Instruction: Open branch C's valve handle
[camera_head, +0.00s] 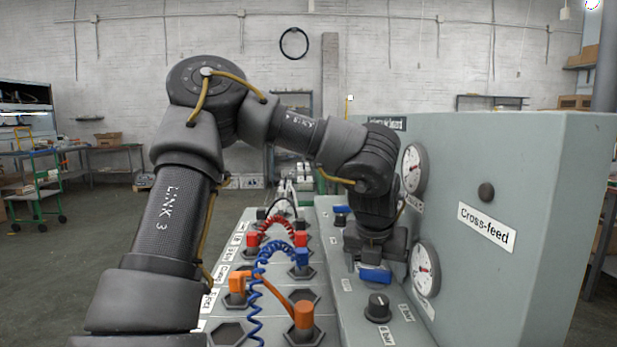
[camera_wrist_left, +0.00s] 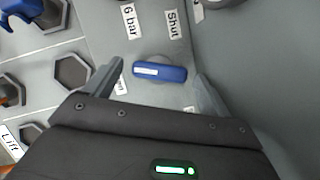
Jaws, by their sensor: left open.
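A blue valve handle (camera_wrist_left: 172,73) with a white stripe lies nearly level across the wrist view, on a round base on the grey panel. Labels "Shut" (camera_wrist_left: 172,24) and "6 bar" (camera_wrist_left: 130,21) are beyond it; a partly hidden label ending in "en" (camera_wrist_left: 121,86) is beside the left finger. My left gripper (camera_wrist_left: 159,72) is open, one finger off each end of the handle; contact cannot be told. In the head view my left gripper (camera_head: 376,267) is over this blue handle (camera_head: 375,276). No branch letter is readable here. My right gripper is not in view.
A black knob (camera_head: 378,307) stands just nearer on the panel, and another blue handle (camera_head: 341,210) farther back. A tall grey wall with gauges (camera_head: 425,268) and a "Cross-feed" label (camera_head: 487,226) rises close on the right. Coiled hoses (camera_head: 262,275) and plugs are on the left.

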